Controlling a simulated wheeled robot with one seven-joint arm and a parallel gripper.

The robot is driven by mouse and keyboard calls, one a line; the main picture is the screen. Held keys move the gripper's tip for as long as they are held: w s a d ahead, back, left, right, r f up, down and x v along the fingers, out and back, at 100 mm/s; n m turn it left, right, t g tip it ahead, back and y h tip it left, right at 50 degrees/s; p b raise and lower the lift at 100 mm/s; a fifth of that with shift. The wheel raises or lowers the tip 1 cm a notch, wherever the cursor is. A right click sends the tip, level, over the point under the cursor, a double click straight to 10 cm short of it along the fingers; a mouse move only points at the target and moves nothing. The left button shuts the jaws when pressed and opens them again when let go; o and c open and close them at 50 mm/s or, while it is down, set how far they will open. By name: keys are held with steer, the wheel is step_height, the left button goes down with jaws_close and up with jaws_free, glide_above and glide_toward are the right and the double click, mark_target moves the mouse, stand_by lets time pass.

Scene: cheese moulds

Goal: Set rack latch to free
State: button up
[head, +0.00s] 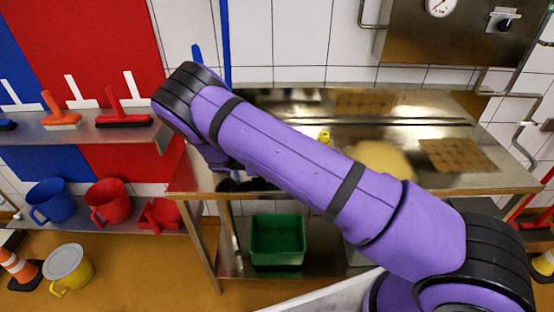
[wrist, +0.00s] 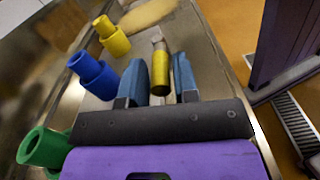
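In the wrist view, a yellow cylinder (wrist: 161,72) with a dark near end and a grey metal piece at its far end looks like a latch handle; I cannot tell what it is fixed to or how it is set. My gripper (wrist: 160,60) has its two blue fingers on either side of this cylinder. A narrow gap seems to show on both sides, so the fingers look open around it. In the head view my purple arm reaches to the left end of the steel table (head: 488,181) and hides the gripper and the handle.
Stepped plugs in yellow (wrist: 112,38), blue (wrist: 92,76) and green (wrist: 42,148) stand left of the gripper. A wooden board (head: 458,155) and a pale mass (head: 380,158) lie on the table. A green crate (head: 277,240) is on the shelf below. A wall shelf (head: 75,127) holds brushes at left.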

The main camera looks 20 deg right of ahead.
steer(key=shift+o, duration=1)
steer(key=shift+d, duration=0.1)
steer(key=v, duration=1.1)
steer(key=shift+s, duration=0.1)
